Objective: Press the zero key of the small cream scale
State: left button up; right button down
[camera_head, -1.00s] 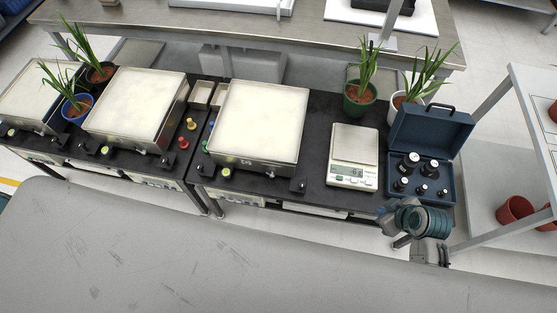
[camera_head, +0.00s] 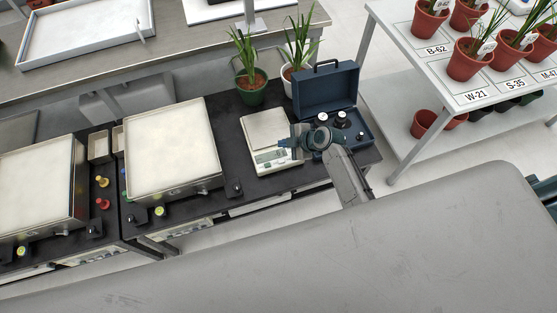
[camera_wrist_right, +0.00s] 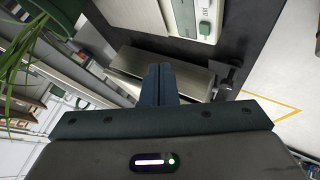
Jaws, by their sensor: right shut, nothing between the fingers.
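The small cream scale (camera_head: 260,128) stands on the black bench top, with its display and key strip (camera_head: 268,157) on its front edge. In the right wrist view part of a cream panel with green-marked keys, which looks like the scale (camera_wrist_right: 198,28), shows at the top edge. My right gripper (camera_head: 284,143) is shut and empty. In the head view it overlaps the right side of the scale; I cannot tell whether it touches. Its shut fingers also show in the right wrist view (camera_wrist_right: 157,70). The zero key cannot be made out. My left gripper is not in view.
An open blue case (camera_head: 325,90) with black-topped weights stands right of the scale, close behind my right gripper. A large steel scale (camera_head: 172,150) stands to its left. Plants in a green pot (camera_head: 251,92) and a white pot (camera_head: 290,72) stand behind.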

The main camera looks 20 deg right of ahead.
jog(key=b, duration=0.6)
send_over(284, 162)
notch_tip(284, 162, down, 8)
jog(key=shift+r, duration=0.15)
jog(key=shift+f+b, duration=0.45)
jog(key=shift+f, duration=0.15)
dwell(0.4)
dwell(0.8)
